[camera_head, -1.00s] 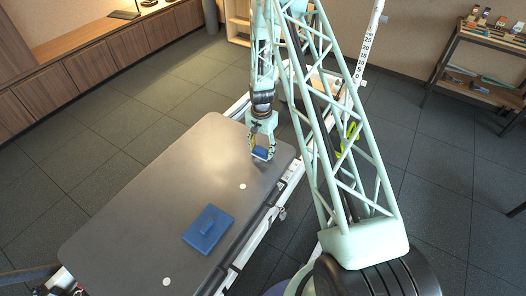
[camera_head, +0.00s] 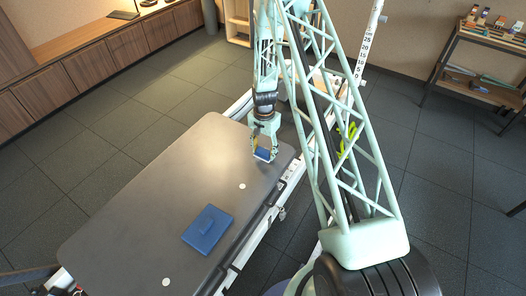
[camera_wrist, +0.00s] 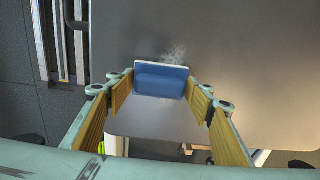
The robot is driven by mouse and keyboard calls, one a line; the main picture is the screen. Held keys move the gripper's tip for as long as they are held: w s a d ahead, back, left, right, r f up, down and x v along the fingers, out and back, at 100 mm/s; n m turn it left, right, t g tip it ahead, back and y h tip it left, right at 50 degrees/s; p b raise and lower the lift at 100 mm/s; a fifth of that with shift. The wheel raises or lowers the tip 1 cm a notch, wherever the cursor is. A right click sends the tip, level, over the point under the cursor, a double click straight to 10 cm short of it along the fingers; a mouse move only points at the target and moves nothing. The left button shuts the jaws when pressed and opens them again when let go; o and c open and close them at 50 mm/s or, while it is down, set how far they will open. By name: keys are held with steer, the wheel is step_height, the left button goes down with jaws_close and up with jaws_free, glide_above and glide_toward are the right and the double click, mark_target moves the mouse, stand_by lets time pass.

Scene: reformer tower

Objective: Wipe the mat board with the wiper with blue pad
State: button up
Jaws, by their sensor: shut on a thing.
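My gripper (camera_head: 263,143) is shut on the wiper with blue pad (camera_head: 262,154), over the right far part of the large grey mat board (camera_head: 150,190). In the wrist view, the wiper (camera_wrist: 160,84) sits between the two wood-faced fingers, a blue block with a pale edge along its far side. A whitish smudge (camera_wrist: 175,53) shows on the board just beyond the wiper. The wiper is at or close to the board surface; I cannot tell whether it touches.
Small white discs (camera_head: 242,186) mark the board. A white rail (camera_head: 250,243) runs along its right edge. A shelf (camera_head: 480,65) stands at the far right.

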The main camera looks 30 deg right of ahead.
steer(key=shift+s+d, duration=0.1)
steer(key=shift+s, duration=0.15)
steer(key=shift+s+d, duration=0.35)
steer(key=shift+s, duration=0.15)
steer(key=shift+w+a, duration=0.1)
steer(key=shift+w, duration=0.05)
stand_by(0.4)
steer(key=shift+w+a+f, duration=0.1)
steer(key=shift+w+a, duration=0.2)
steer(key=shift+w, duration=0.25)
steer(key=shift+w+a+b, duration=0.1)
steer(key=shift+w+b, duration=0.05)
steer(key=shift+b, duration=0.15)
steer(key=shift+w, duration=0.1)
steer(key=shift+w+a, duration=0.35)
steer(key=shift+w, duration=0.1)
